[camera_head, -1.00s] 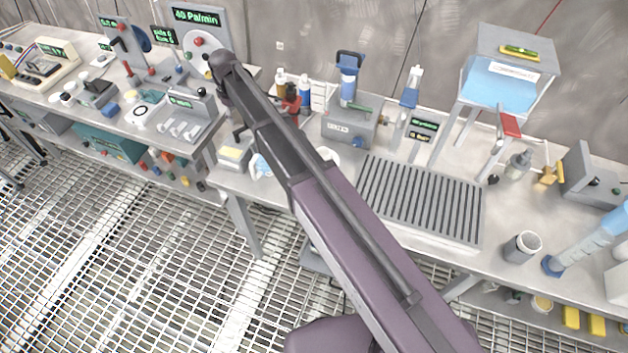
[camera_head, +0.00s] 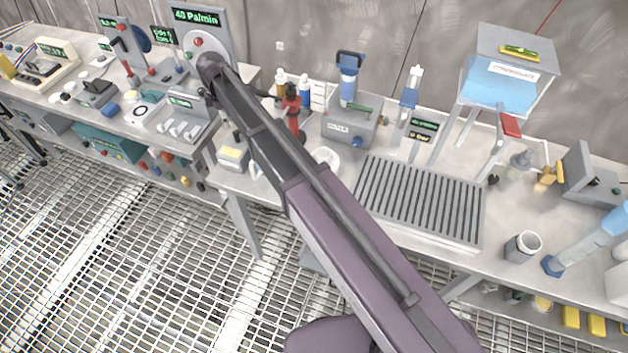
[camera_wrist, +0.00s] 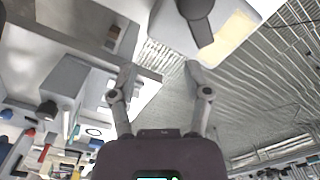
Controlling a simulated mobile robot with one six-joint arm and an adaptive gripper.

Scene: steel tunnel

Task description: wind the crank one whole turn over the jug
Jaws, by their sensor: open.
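In the head view a red upright device (camera_head: 291,104) stands on the bench right of my arm; it may carry the crank, but no crank handle is clear there. A white open vessel (camera_head: 326,156), perhaps the jug, is in front of it, partly covered by my arm. My gripper is hidden behind my arm in the head view. In the wrist view my gripper (camera_wrist: 160,80) is open, with nothing between its fingers. Beyond the fingertips is a pale object with a yellowish panel (camera_wrist: 232,38); a dark grey lever-like part (camera_wrist: 198,18) overlaps it. I cannot tell whether they touch.
A grey box labelled filter (camera_head: 348,128) and a slotted grey rack (camera_head: 420,200) stand to the right. A small box with a yellow top (camera_head: 232,154) is at left, near the bench edge. Instruments with displays (camera_head: 197,40) crowd the back left. Mesh floor (camera_head: 130,260) lies in front.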

